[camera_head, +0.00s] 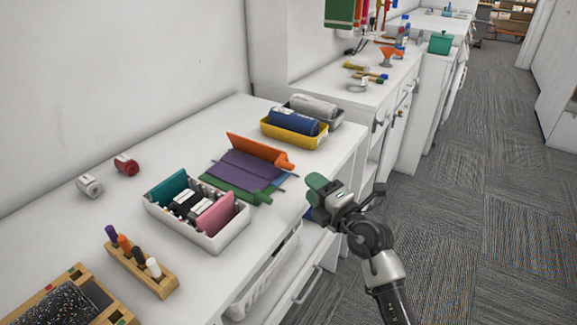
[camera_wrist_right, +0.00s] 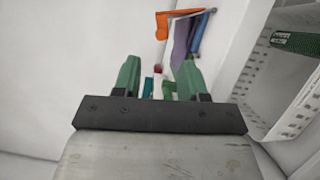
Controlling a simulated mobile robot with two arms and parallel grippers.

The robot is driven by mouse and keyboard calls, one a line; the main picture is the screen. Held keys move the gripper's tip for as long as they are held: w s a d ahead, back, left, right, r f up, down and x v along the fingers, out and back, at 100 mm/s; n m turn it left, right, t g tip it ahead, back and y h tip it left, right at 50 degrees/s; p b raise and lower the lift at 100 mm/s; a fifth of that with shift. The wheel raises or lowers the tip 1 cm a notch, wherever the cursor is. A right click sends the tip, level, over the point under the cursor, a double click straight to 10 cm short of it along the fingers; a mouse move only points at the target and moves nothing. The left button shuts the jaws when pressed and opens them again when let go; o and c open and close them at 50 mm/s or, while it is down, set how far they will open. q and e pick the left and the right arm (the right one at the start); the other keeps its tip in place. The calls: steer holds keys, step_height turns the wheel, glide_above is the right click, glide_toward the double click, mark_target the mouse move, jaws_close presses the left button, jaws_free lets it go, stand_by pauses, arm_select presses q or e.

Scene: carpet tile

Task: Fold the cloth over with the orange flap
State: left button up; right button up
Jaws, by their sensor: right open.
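The cloth lies on the white counter, with a purple middle (camera_head: 245,170), a green part (camera_head: 236,192) at the front and a blue edge at the right. Its orange flap (camera_head: 258,150) stands up slantwise along the back edge. In the right wrist view the orange flap (camera_wrist_right: 178,14) and the purple part (camera_wrist_right: 180,45) show beyond the fingertips. My right gripper (camera_head: 314,190) is at the counter's front edge, right of the cloth and apart from it. Its green fingers (camera_wrist_right: 158,78) are open and empty. My left gripper is not in view.
A white box (camera_head: 203,243) with colored items stands just left of the cloth. A yellow bin (camera_head: 293,137) holding a blue roll stands behind it. A wooden rack (camera_head: 155,280) with pegs is at the front left. A white basket (camera_head: 262,280) sits below the counter edge.

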mark_target(288, 165)
steer(key=b+x, duration=0.1)
steer(key=x, duration=0.9)
steer(key=shift+a, duration=0.1)
jaws_close()
